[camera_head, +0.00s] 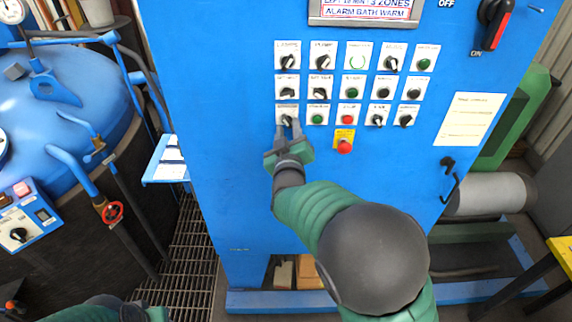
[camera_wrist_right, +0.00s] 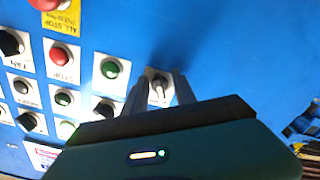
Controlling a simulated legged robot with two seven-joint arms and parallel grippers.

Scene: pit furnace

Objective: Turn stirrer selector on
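The blue control cabinet carries rows of selectors and buttons. A black-handled selector (camera_head: 287,119) on a white plate sits at the left end of the bottom row; its label is too small to read, so I cannot confirm that it is the stirrer selector. My right gripper (camera_head: 289,127) is at this selector, its fingers pointing at the panel. In the right wrist view the selector (camera_wrist_right: 157,87) shows between the two fingertips (camera_wrist_right: 159,92), with gaps visible beside the handle. The fingers are apart, one on either side. My left arm shows at the bottom left; its fingers are not visible.
A green button (camera_head: 318,118) and red button (camera_head: 348,118) sit to the right in the same row. A red stop button (camera_head: 344,146) on a yellow plate is below. A red-handled main switch (camera_head: 494,24) is at top right. A blue vessel (camera_head: 75,95) stands left.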

